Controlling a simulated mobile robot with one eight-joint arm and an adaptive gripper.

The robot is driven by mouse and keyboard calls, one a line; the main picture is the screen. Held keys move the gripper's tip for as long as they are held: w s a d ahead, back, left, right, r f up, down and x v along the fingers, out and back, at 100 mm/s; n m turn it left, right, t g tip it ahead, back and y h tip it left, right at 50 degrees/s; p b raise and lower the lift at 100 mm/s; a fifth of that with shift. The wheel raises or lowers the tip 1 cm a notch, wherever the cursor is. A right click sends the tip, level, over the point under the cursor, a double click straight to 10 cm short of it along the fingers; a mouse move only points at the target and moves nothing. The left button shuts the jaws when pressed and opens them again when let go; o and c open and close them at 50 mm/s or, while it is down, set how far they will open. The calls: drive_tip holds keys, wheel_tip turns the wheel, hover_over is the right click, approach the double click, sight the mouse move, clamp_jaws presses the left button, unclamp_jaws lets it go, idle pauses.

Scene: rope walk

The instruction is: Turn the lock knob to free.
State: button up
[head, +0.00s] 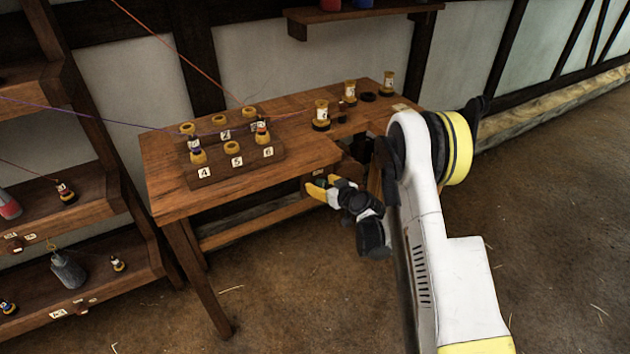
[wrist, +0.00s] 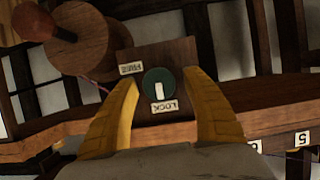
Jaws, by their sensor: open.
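The lock knob (wrist: 161,84) is a round dark green disc with a white pointer bar, on a square brown wooden plate (wrist: 160,57) in the wrist view. Two labels there appear upside down: LOCK (wrist: 165,106) just below the knob and FREE (wrist: 131,69) at its upper left. The pointer bar points down at LOCK. My gripper (wrist: 163,82) is open, with one yellow finger to each side of the knob. I cannot tell whether the fingers touch it. In the head view my gripper (head: 322,187) is by the table's front edge, where the knob is mostly hidden.
A wooden drum (wrist: 82,42) with a red-brown handle (wrist: 33,20) is beside the plate. On the table (head: 165,200) stand a numbered block (head: 215,172) with rings and bobbins, and several more bobbins (head: 321,112). Shelves (head: 85,270) stand at left. The floor in front is open.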

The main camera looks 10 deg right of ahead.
drive_tip(key=shift+s, duration=0.15)
drive_tip(key=shift+d, duration=0.1)
drive_tip(key=c, duration=1.2)
drive_tip(key=m+y, duration=0.2)
drive_tip(key=m, duration=0.2)
drive_tip(key=shift+d+y, duration=0.15)
drive_tip(key=shift+y, duration=0.15)
drive_tip(key=m+y, duration=0.2)
drive_tip(key=m, duration=0.2)
drive_tip(key=shift+y, duration=0.3)
drive_tip(key=m+y, duration=0.1)
drive_tip(key=m, duration=0.1)
drive_tip(key=m+y, duration=0.1)
drive_tip(key=m, duration=0.1)
drive_tip(key=shift+f+t, duration=0.15)
drive_tip(key=shift+t, duration=0.15)
drive_tip(key=m, duration=0.2)
drive_tip(key=m+t, duration=0.1)
drive_tip(key=m, duration=0.2)
drive_tip(key=shift+t+y, duration=0.3)
drive_tip(key=shift+y, duration=0.1)
drive_tip(key=shift+m, duration=0.4)
